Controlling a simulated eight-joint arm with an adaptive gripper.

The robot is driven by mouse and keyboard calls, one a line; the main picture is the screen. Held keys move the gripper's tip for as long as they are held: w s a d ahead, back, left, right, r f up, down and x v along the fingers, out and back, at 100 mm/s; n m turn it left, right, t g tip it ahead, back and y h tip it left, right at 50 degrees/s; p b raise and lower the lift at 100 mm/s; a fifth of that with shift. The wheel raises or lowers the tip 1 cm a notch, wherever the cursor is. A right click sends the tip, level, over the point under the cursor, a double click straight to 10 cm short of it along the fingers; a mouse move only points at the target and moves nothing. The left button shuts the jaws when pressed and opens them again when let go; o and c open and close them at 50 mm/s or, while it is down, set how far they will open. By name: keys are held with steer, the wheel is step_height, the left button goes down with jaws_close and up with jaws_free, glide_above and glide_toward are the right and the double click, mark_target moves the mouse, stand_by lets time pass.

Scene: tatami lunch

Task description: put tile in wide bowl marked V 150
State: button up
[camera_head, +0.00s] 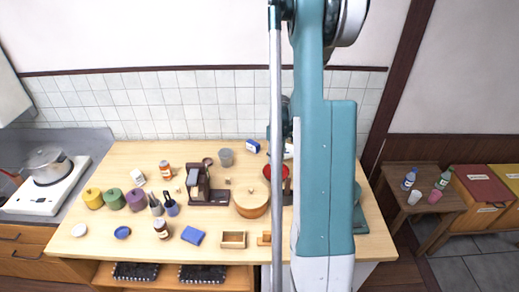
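My own teal and white arm (326,150) stands upright across the right part of the counter and hides what lies behind it. My gripper cannot be made out; its fingers do not show. A red bowl (284,171) sits right of the middle, partly hidden by the arm's grey rod. A small blue bowl (122,232) is at the front left. No V 150 mark can be read on either. No piece can be named as the tile with certainty: a flat blue block (192,235) lies near the front, and a small brownish piece (227,181) lies mid-counter.
The wooden counter (150,249) holds several coloured pots, bottles, a dark stand (207,197), a round wooden tub (251,212), a grey cup (226,157) and an open wooden box (232,239). A pot (47,165) stands on a white stove at left. A stool (425,187) with bottles stands at right.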

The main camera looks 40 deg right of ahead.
stand_by(0.3)
steer(key=a+r+t+b, duration=0.1)
steer(key=a+r+b, duration=0.1)
steer(key=a+r, duration=0.55)
steer(key=w+a+r+t+h+b, duration=0.15)
steer(key=a+r, duration=0.25)
steer(key=a, duration=0.7)
steer(key=a+r+t+b, duration=0.1)
steer(key=a+r+b, duration=0.1)
steer(key=a+r, duration=0.5)
steer(key=s+a+t+b, duration=0.1)
steer(key=s+a+b, duration=0.1)
steer(key=s+a, duration=0.3)
steer(key=s+a+t+y+b, duration=0.1)
steer(key=s+a, duration=0.4)
steer(key=a, duration=0.7)
steer(key=s+a+f+t+b, duration=0.1)
steer(key=s+a+b, duration=0.1)
steer(key=s+a, duration=0.3)
steer(key=a, duration=0.4)
steer(key=shift+s+t+b, duration=0.35)
steer(key=shift+s, duration=0.05)
